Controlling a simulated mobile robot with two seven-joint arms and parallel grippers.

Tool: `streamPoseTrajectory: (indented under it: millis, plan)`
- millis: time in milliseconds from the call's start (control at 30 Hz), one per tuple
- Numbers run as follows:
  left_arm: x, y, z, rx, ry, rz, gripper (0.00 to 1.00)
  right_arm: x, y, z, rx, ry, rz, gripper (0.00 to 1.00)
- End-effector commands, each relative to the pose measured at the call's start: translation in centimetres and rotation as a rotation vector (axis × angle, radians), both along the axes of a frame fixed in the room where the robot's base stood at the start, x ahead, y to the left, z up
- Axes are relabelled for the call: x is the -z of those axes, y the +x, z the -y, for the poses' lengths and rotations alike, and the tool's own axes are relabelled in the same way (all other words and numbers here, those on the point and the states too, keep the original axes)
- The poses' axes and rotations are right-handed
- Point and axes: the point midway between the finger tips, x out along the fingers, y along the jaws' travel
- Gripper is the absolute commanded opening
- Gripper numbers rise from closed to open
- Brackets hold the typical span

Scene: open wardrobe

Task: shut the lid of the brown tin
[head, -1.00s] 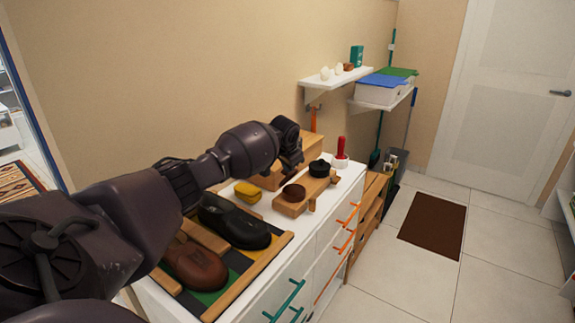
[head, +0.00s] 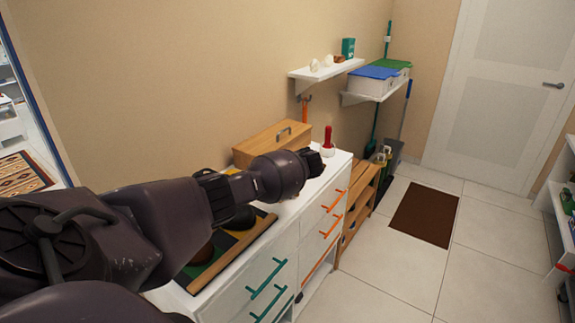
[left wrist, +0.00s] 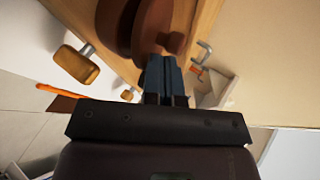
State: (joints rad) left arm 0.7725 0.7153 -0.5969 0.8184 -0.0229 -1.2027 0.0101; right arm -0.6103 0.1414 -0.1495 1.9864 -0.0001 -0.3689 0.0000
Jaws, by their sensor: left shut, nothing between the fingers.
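The brown tin (left wrist: 109,18) shows at the top of the left wrist view, cut off by the frame edge, on a wooden stand (left wrist: 203,18). A brown disc, seemingly its lid (left wrist: 148,22), is beside it; its exact angle is unclear. My left gripper (left wrist: 165,62) is shut and empty, its tips close to the disc and a small brown tab. I cannot tell whether they touch. In the head view my left arm hides the tin and the fingertips. My right gripper is not in view.
A wooden box with a handle (head: 272,143) stands behind my arm on the white cabinet (head: 240,285). A red-handled item (head: 328,138) stands near the cabinet's far end. Wooden knobs (left wrist: 76,65) stick out from the stand.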

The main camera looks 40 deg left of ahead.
Motion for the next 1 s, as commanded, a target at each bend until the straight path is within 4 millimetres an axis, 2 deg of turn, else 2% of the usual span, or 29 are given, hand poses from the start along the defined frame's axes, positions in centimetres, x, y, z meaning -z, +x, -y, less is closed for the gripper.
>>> streamPoseTrajectory:
  millis: [167,633,1000]
  plan:
    - [1.1,0.1,0.6,0.001,0.107,-0.013,0.00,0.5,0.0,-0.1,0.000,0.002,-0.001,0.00]
    - [2.0,0.1,0.9,0.000,0.098,-0.011,0.00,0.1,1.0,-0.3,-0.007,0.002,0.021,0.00]
    - [2.1,0.1,0.9,0.001,0.097,-0.012,0.00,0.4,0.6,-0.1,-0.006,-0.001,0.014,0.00]
